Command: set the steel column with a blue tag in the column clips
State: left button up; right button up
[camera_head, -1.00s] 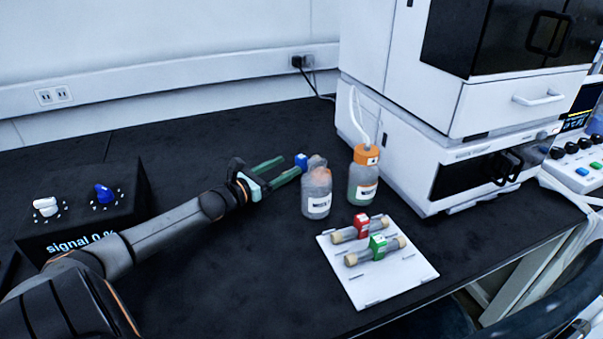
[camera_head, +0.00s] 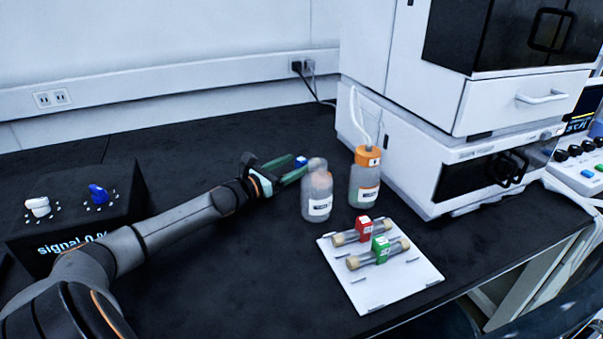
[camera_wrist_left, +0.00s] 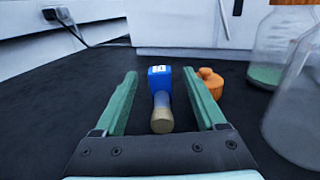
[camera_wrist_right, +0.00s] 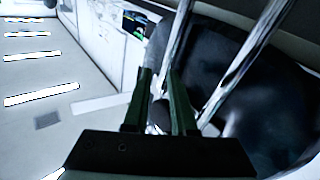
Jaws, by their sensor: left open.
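The steel column with a blue tag (camera_wrist_left: 160,112) lies on the dark bench in the left wrist view, its tan end cap toward me. My left gripper (camera_wrist_left: 160,75) is open, with one green finger on each side of it and gaps left over. I cannot pick out the column clips for certain.
A clear bottle (camera_head: 317,200) stands just right of my left gripper, and an orange-capped bottle (camera_head: 364,184) with tubing behind it. A white tray (camera_head: 390,292) holds red-tagged (camera_head: 360,231) and green-tagged (camera_head: 378,253) columns. The instrument stack (camera_head: 410,165) fills the right.

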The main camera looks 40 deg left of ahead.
aim_at(299, 163)
pick_arm(q)
jog(key=w+b, duration=0.1)
jog(key=w, duration=0.2)
jog(key=shift+d, duration=0.1)
pick_arm(e)
notch_tip(299, 163, up, 8)
jog(key=s+n+t+y, duration=0.1)
jog(key=n+t+y, duration=0.1)
jog(key=t+y, duration=0.1)
jog(key=shift+s+a+r, duration=0.25)
jog(key=shift+s+a, duration=0.05)
jog(key=shift+s, duration=0.1)
pick_arm(q)
grip_shut()
pick_arm(e)
jog(key=shift+f, duration=0.1)
